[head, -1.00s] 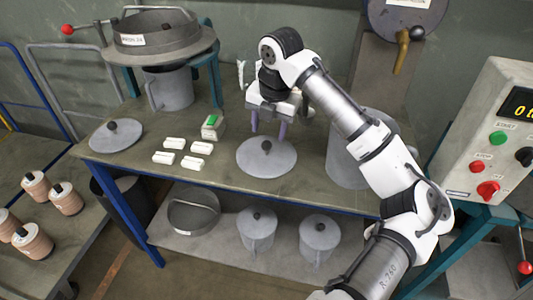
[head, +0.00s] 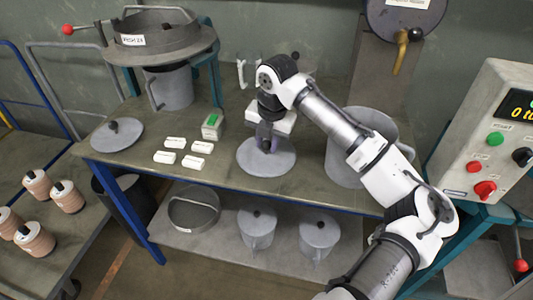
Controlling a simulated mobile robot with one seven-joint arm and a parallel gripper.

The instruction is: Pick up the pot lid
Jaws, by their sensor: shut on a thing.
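A grey round pot lid (head: 265,162) with a dark knob lies near the front edge of the table, right of the white blocks. My gripper (head: 266,147) is over it, fingers pointing down, shut on the lid's knob. The lid appears to rest on the table. A second grey lid (head: 117,134) with a dark knob lies at the table's left end. My gripper is well apart from that one.
Several white blocks (head: 183,152) and a small device with a green top (head: 212,126) lie left of the lid. A large grey pot (head: 347,160) stands close on the right. Lidded pots (head: 257,228) stand on the lower shelf. A control box (head: 495,140) is at far right.

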